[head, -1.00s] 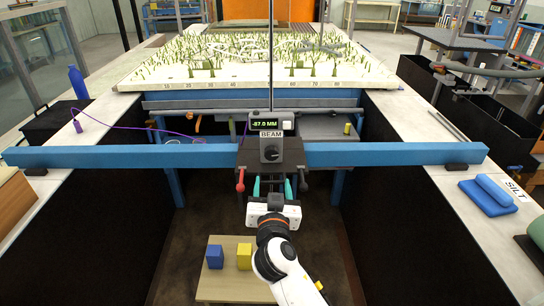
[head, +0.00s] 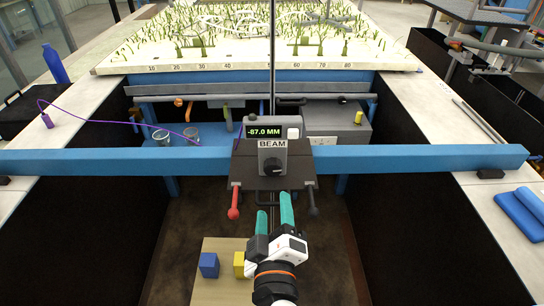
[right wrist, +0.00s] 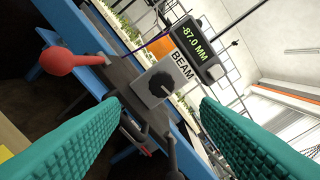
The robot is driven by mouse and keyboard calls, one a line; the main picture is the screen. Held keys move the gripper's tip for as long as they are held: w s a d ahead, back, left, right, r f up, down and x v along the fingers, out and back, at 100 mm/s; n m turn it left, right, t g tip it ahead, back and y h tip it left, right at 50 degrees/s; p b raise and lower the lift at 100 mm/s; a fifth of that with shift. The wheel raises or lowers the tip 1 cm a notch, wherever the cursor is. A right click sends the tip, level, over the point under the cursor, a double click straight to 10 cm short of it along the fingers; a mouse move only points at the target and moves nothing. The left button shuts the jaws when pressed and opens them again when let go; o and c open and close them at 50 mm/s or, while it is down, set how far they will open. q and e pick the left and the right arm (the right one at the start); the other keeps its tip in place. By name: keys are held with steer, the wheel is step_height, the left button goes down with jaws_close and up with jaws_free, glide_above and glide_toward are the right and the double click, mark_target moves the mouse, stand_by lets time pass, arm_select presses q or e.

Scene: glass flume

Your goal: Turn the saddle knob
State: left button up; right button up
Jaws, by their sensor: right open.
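The saddle knob (head: 272,166) is a dark round knob on the grey face labelled BEAM, below a display (head: 265,131) reading -87.0 MM. The saddle sits on the blue beam (head: 420,158). In the right wrist view the knob (right wrist: 161,85) shows between the two teal finger pads, farther off and not touched. My right gripper (head: 275,212) is open and empty, below and in front of the knob in the head view. The left gripper is not in view.
A red-ended lever (head: 234,212) and a dark-ended lever (head: 313,211) hang on either side of the saddle. A blue block (head: 209,265) and a yellow block (head: 239,264) stand on a wooden surface below. A thin vertical rod rises behind the display.

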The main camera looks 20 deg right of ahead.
mark_target(272, 171)
steer(key=p+x, duration=0.4)
steer(key=x, duration=0.6)
steer(key=shift+w+d+r, duration=0.1)
steer(key=shift+w, duration=0.45)
steer(key=c, duration=1)
steer(key=shift+b, duration=0.6)
steer(key=o, duration=1)
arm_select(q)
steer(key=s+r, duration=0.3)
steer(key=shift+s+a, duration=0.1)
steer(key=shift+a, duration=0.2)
